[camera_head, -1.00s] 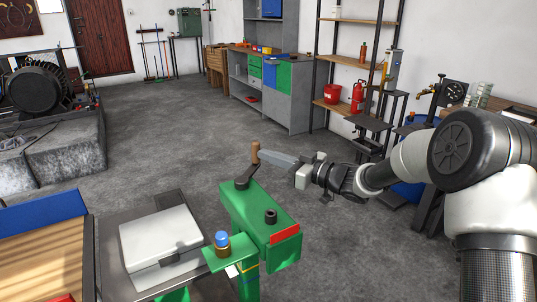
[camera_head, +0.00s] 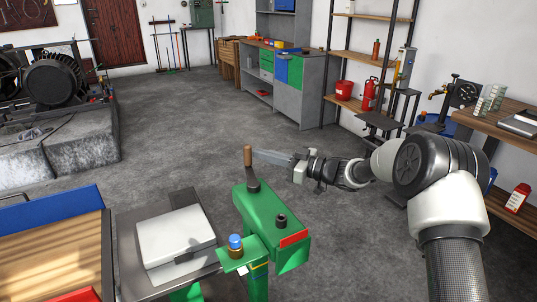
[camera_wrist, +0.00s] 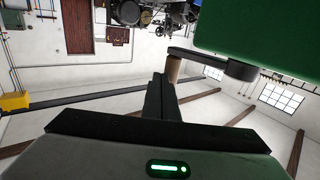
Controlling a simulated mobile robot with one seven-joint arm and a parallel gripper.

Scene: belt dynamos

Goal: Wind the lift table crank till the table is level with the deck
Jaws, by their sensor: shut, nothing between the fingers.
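The crank's wooden handle (camera_head: 248,155) stands upright on a dark crank arm (camera_head: 253,184) on top of the green gearbox (camera_head: 268,213). My gripper (camera_head: 258,154) is shut and empty, its fingertips beside the handle on its right. In the wrist view the shut fingers (camera_wrist: 158,80) point at the handle (camera_wrist: 174,68); they overlap it in the picture, and I cannot tell whether they touch it. The grey lift table (camera_head: 130,240) carries a white case (camera_head: 176,238). The wooden deck (camera_head: 60,246) with its blue edge lies to its left. I cannot tell their exact height difference.
A blue-topped button (camera_head: 235,242) sits on a green bracket in front of the gearbox. A bench (camera_head: 492,128) stands at the right, with a red and white container (camera_head: 518,198) below it. Open floor (camera_head: 190,120) lies behind the gearbox.

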